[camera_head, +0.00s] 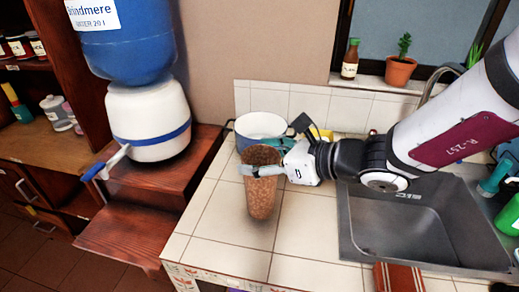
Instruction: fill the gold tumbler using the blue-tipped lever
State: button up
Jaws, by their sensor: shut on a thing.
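The gold tumbler (262,197), speckled brown-gold with an open dark top, is upright over the tiled counter. My gripper (262,170) is shut around its upper part, coming from the right. I cannot tell whether its base touches the tiles. The water dispenser (150,118) is a white crock with a blue band and a big blue bottle on top, at the left on a wooden stand. Its blue-tipped lever (93,172) sticks out at the lower left, well apart from the tumbler. The inside of the tumbler is mostly hidden.
A wooden step (125,232) lies below the dispenser, beside the counter's left edge. A blue-and-white pot (258,124) stands behind the tumbler. A sink (425,235) is at the right. A bottle (350,62) and potted plant (399,70) stand on the sill. The counter's front left is clear.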

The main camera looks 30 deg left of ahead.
jog(key=s+d+r, duration=0.1)
jog(key=s+d, duration=0.3)
jog(key=s, duration=0.3)
jog(key=shift+d+p, duration=0.2)
jog(key=shift+p, duration=0.2)
jog(key=p, duration=0.3)
jog(key=shift+s+d+r, duration=0.15)
jog(key=shift+s+r, duration=0.1)
jog(key=shift+r, duration=0.1)
